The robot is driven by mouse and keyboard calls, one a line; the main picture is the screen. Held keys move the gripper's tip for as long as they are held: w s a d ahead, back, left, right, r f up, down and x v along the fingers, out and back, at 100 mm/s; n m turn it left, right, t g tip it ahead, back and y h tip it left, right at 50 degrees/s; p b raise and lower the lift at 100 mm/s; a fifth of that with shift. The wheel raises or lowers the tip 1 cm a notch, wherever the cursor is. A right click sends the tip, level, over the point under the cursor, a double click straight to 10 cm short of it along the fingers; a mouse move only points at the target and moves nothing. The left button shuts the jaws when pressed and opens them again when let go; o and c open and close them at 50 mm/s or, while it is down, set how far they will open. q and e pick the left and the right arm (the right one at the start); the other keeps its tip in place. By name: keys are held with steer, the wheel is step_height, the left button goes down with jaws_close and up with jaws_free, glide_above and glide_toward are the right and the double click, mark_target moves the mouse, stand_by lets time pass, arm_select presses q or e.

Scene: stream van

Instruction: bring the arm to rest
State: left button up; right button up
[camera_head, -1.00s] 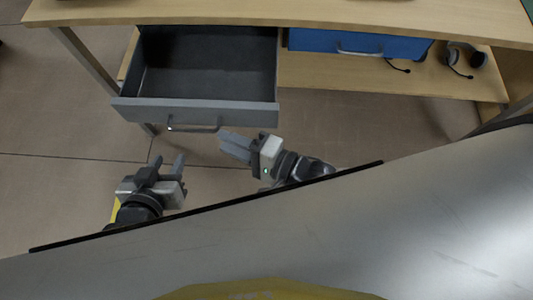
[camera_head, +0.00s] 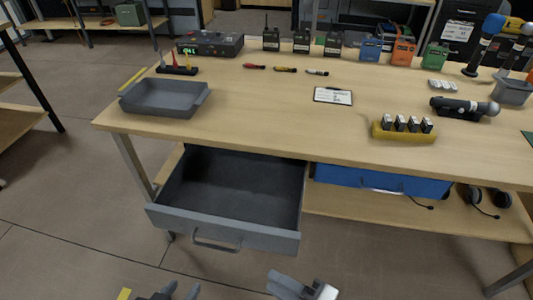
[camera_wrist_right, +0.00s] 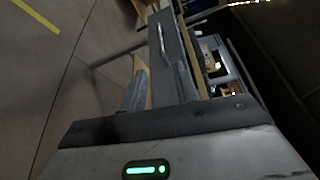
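My left gripper (camera_head: 181,290) shows at the bottom edge of the head view, with two fingertips apart and nothing between them. The rest of it is cut off. My right gripper (camera_head: 287,284) is to its right, also at the bottom edge, in front of and below the open drawer. It appears to hold nothing, but its finger gap is not clear. In the right wrist view a grey finger (camera_wrist_right: 135,92) rises beside the drawer front (camera_wrist_right: 171,55). Both grippers look apart from the drawer handle (camera_head: 216,241).
The grey drawer (camera_head: 270,239) is pulled out and looks empty. A blue drawer (camera_head: 383,182) beside it is closed. The wooden bench (camera_head: 260,110) carries a grey tray (camera_head: 165,98), a clipboard (camera_head: 333,96), a yellow battery holder (camera_head: 403,133) and a microphone (camera_head: 463,107).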

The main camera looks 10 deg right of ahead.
steer(key=d+n+h, duration=0.8)
steer(key=n+h, duration=0.1)
steer(key=n, duration=0.3)
steer(key=shift+w+d+f+n+h, duration=0.3)
steer(key=shift+w+h, duration=0.05)
steer(key=shift+h, duration=0.05)
stand_by(0.8)
